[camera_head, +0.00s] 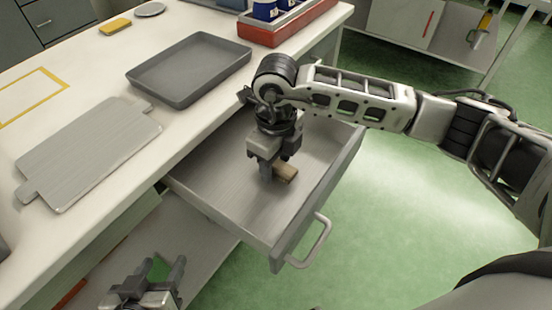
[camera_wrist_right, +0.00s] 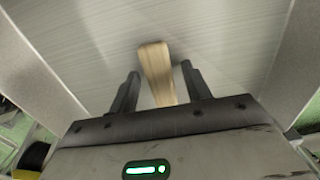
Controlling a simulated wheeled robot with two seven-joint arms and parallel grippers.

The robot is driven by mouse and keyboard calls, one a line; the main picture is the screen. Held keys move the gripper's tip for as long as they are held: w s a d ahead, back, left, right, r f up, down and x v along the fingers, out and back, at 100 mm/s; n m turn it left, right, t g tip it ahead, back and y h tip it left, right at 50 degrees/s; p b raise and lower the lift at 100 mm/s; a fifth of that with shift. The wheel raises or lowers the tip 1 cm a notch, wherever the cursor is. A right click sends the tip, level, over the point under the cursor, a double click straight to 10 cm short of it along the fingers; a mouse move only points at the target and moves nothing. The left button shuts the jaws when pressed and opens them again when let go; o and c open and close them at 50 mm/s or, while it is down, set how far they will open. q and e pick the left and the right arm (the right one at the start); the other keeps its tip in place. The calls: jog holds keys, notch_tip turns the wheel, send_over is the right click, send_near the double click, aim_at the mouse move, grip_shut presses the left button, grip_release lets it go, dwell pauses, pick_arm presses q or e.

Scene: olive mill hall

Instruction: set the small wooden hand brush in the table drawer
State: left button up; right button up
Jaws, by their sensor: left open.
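The table drawer (camera_head: 225,195) is pulled out from the table, with a grey floor and a bar handle on its front. The small wooden hand brush (camera_head: 286,172) is inside the drawer, low at my right gripper (camera_head: 277,172); whether it rests fully on the floor is hard to tell. In the right wrist view the brush (camera_wrist_right: 157,72) lies between the two fingers of my right gripper (camera_wrist_right: 160,75), with a gap on each side, so the gripper looks open. My left gripper (camera_head: 160,268) is open and empty, below and left of the drawer.
On the white tabletop (camera_head: 100,85) lie a grey board (camera_head: 90,150), a dark tray (camera_head: 190,68) and a yellow sponge-like block (camera_head: 115,26). A red crate (camera_head: 285,28) with blue items stands at the back. Green floor is free right of the drawer.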

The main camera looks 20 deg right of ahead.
aim_at(276, 164)
jog(key=shift+r, duration=0.2)
notch_tip(276, 164, up, 12)
dwell(0.4)
jog(key=shift+f+p, duration=0.1)
jog(key=shift+p, duration=0.2)
